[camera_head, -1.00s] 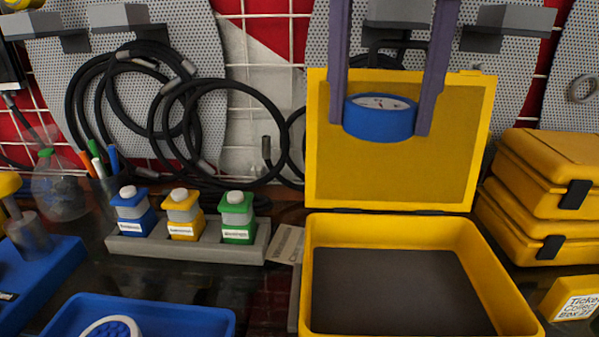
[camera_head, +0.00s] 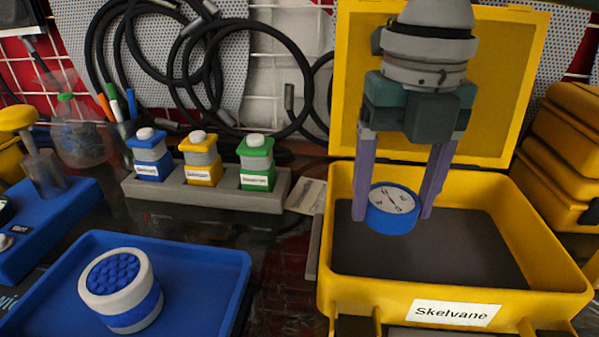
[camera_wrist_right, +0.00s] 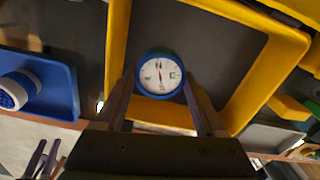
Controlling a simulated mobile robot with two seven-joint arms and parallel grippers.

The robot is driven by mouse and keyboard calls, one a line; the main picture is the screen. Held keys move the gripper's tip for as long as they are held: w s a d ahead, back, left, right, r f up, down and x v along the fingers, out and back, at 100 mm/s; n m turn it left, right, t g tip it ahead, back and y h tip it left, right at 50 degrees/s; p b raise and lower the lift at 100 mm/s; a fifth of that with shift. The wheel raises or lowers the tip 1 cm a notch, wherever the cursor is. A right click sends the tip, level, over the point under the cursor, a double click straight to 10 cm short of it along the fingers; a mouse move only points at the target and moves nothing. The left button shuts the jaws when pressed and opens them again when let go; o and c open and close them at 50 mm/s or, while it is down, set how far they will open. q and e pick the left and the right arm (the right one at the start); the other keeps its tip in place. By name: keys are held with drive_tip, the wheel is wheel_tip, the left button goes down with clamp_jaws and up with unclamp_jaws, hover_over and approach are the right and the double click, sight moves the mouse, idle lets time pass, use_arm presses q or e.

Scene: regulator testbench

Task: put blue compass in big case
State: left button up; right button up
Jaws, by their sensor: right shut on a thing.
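The blue compass (camera_head: 392,209), a round blue ring with a white dial, is held between the purple fingers of my right gripper (camera_head: 392,205). The dial faces up and toward the head camera. In the right wrist view the compass (camera_wrist_right: 160,74) sits between the fingertips of the right gripper (camera_wrist_right: 160,84). The big yellow case (camera_head: 345,285) stands open, with a dark floor and its lid (camera_head: 500,90) upright behind. The compass appears over the case's opening, toward its left side; its exact height above the floor is hard to tell. My left gripper is not in the head view.
A blue tray (camera_head: 205,262) with a white-and-blue round part (camera_head: 121,290) is left of the case. A grey rack (camera_head: 205,196) holds blue, yellow and green blocks. Smaller yellow cases (camera_head: 555,150) are stacked at the right. Black cables hang behind.

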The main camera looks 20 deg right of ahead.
sight(381, 249)
wheel_tip(381, 249, down, 5)
drive_tip(key=shift+r+b, duration=0.15)
drive_tip(key=shift+b, duration=0.3)
drive_tip(key=o, duration=1.3)
drive_tip(key=shift+o, duration=0.2)
wheel_tip(381, 249, up, 12)
drive_tip(key=shift+r+p, duration=0.1)
drive_tip(key=shift+p, duration=1)
